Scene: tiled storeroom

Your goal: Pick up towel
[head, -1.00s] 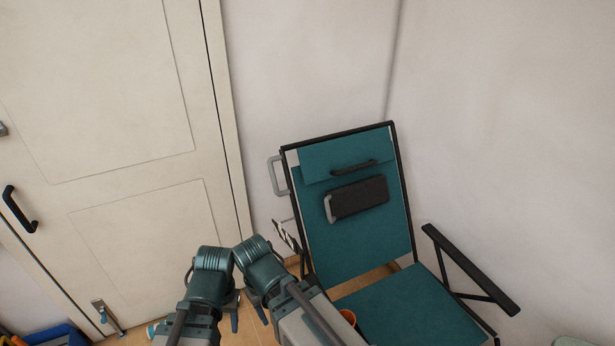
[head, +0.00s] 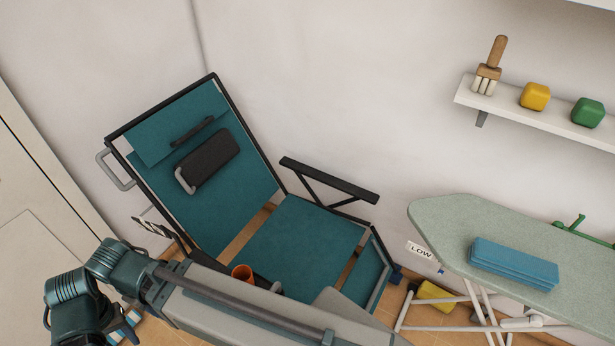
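A folded blue towel (head: 515,265) lies flat on the pale green ironing board (head: 450,228) at the right of the head view. No gripper is near it. Teal and grey links of my arms cross the lower left, in front of the chair. The fingers of both my grippers are out of sight, so I cannot see whether they are open or shut.
A teal folding chair (head: 305,240) with black armrests stands left of the board, an orange cup (head: 242,272) by its seat. A wall shelf (head: 540,118) holds a brush (head: 490,68), a yellow block (head: 535,96) and a green block (head: 588,112). A yellow object (head: 435,296) lies below the board.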

